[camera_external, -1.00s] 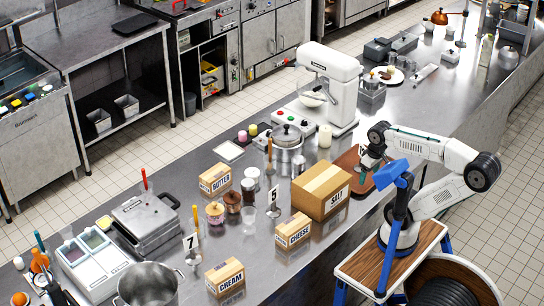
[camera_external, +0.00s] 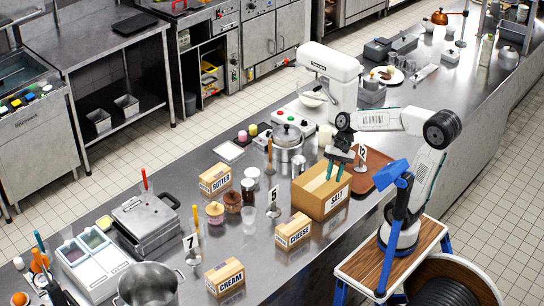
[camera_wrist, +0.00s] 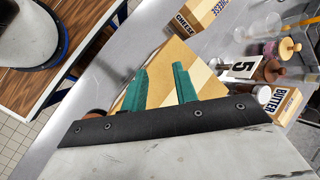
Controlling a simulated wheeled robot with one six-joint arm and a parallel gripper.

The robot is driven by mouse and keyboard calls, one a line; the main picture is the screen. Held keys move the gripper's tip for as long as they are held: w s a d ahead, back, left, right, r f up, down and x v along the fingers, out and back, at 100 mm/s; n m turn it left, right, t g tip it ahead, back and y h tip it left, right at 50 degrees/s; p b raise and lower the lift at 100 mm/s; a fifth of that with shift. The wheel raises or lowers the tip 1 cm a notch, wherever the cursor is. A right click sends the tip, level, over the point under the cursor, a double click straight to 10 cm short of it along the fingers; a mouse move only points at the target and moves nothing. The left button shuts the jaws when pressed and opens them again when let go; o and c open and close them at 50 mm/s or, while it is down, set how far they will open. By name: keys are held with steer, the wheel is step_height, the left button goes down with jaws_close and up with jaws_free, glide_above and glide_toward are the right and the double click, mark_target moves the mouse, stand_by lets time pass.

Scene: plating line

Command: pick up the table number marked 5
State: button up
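The table number marked 5 (camera_external: 273,200) is a white card on a small stand on the steel counter, left of the salt box (camera_external: 324,192). It also shows in the wrist view (camera_wrist: 241,68), beyond the fingertips and to the right. My gripper (camera_external: 340,172) is above the salt box, pointing down. Its two green fingers (camera_wrist: 161,84) are apart with nothing between them. Two other table numbers stand on the counter: one marked 7 (camera_external: 191,243) at the front left and one (camera_external: 362,154) behind my gripper, its digits partly hard to read.
The cheese box (camera_external: 292,232), butter box (camera_external: 215,179) and cream box (camera_external: 225,277) stand around the number 5. A clear glass (camera_external: 249,220) and lidded jars (camera_external: 215,213) are just left of it. A pot (camera_external: 287,140) and mixer (camera_external: 331,85) stand behind.

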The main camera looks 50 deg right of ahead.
mark_target(277, 186)
steer(key=w+a+m+y, duration=0.1)
steer(key=w+m, duration=0.1)
steer(key=w, duration=0.1)
steer(key=w+a+f+m+y, duration=0.1)
steer(key=w+a+y, duration=0.1)
steer(key=w, duration=0.1)
steer(key=w+a+m+y, duration=0.1)
steer(key=w+a+m, duration=0.1)
steer(key=w, duration=0.2)
steer(key=shift+f+m, duration=0.3)
steer(key=shift+f, duration=0.05)
steer(key=w+a+f+m+y, duration=0.2)
steer(key=w+f+m+y, duration=0.1)
steer(key=w+m, duration=0.3)
steer(key=shift+n+t, duration=0.3)
steer(key=shift+n, duration=0.4)
steer(key=x, duration=0.2)
steer(key=w+x, duration=0.1)
steer(key=x, duration=0.2)
steer(key=r+x, duration=0.1)
steer(key=x, duration=0.1)
steer(key=shift+w+a, duration=0.15)
steer(key=shift+a, duration=0.35)
jaws_close()
